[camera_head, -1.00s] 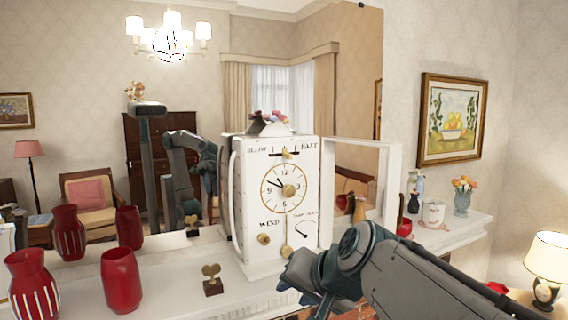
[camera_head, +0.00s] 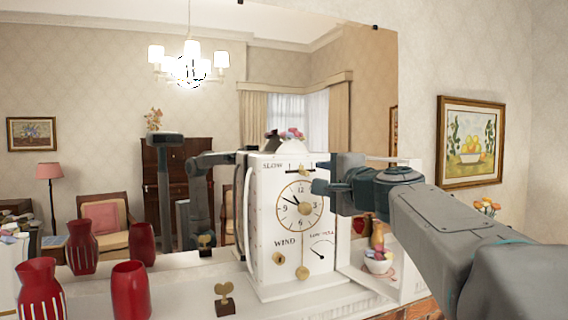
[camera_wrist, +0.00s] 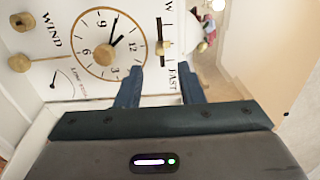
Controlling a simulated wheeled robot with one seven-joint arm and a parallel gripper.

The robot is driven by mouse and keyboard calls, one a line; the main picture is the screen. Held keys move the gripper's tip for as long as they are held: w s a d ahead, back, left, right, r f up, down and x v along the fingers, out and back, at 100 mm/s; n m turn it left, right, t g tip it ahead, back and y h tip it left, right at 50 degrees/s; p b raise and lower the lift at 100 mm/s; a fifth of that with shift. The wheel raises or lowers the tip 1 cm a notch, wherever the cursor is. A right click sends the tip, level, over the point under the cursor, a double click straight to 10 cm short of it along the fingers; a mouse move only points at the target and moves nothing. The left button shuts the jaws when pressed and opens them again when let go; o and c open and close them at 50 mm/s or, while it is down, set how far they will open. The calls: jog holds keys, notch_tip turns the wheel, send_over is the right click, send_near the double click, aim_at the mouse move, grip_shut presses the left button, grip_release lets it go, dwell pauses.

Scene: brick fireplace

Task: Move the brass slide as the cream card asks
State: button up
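The white clock (camera_head: 265,225) stands on the white mantel shelf. The brass slide (camera_wrist: 160,47) sits on a dark slot near the top of its face, between the SLOW and FAST ends; it is small in the head view (camera_head: 303,171). My gripper (camera_wrist: 160,67) is open, its two blue fingers apart and pointing at the clock face. The slide lies just beyond the gap between the fingertips, and nothing is between them. In the head view my gripper (camera_head: 316,187) is at the upper right of the face. I cannot make out a cream card.
The face also has a dial (camera_head: 300,206), a WIND knob (camera_head: 279,258), a small gauge and a pendulum. Red vases (camera_head: 131,290) and a small heart ornament (camera_head: 225,300) stand left of the clock. A flower bowl (camera_head: 378,262) stands to its right. A mirror is behind.

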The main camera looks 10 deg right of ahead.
aim_at(307, 173)
jog(key=p+x, duration=0.1)
jog(key=x, duration=0.6)
jog(key=shift+w+p, duration=0.3)
jog(key=shift+c, duration=0.3)
